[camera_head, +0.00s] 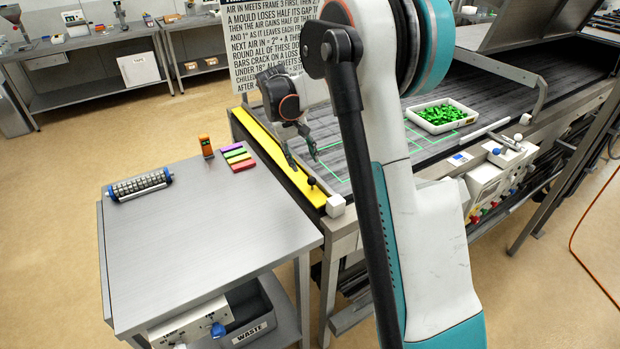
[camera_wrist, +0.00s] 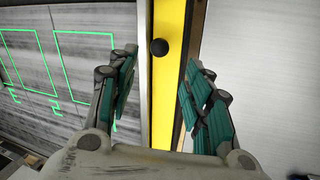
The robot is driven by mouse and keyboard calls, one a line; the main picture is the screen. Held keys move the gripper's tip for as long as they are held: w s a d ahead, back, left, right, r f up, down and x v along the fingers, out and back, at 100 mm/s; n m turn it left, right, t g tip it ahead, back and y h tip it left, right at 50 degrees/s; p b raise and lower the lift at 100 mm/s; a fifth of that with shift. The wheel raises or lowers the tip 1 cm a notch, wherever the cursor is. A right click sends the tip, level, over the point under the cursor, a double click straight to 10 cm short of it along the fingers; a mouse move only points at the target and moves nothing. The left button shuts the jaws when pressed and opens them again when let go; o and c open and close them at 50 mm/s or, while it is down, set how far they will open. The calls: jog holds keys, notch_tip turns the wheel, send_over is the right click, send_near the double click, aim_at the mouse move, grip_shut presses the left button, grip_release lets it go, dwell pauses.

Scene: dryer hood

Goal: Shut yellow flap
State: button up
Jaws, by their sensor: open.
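The yellow flap (camera_head: 277,157) is a long narrow strip along the left end of the dark conveyor. It lies about level with the belt, with a black round knob (camera_head: 311,181) near its front end. In the wrist view the yellow flap (camera_wrist: 168,85) runs up the middle, with the black knob (camera_wrist: 159,46) on it. Nothing is between the fingers.
A grey side table (camera_head: 200,235) stands left of the flap, with a ribbed roller (camera_head: 139,185), an orange device (camera_head: 206,146) and coloured blocks (camera_head: 238,157). A white cube (camera_head: 335,205) sits at the flap's front end. A tray of green pieces (camera_head: 441,115) is on the belt.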

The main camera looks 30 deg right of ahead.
aim_at(310, 178)
jog(key=b+x, duration=0.1)
jog(key=x, duration=0.8)
jog(key=shift+f, duration=0.3)
jog(key=c, duration=1.1)
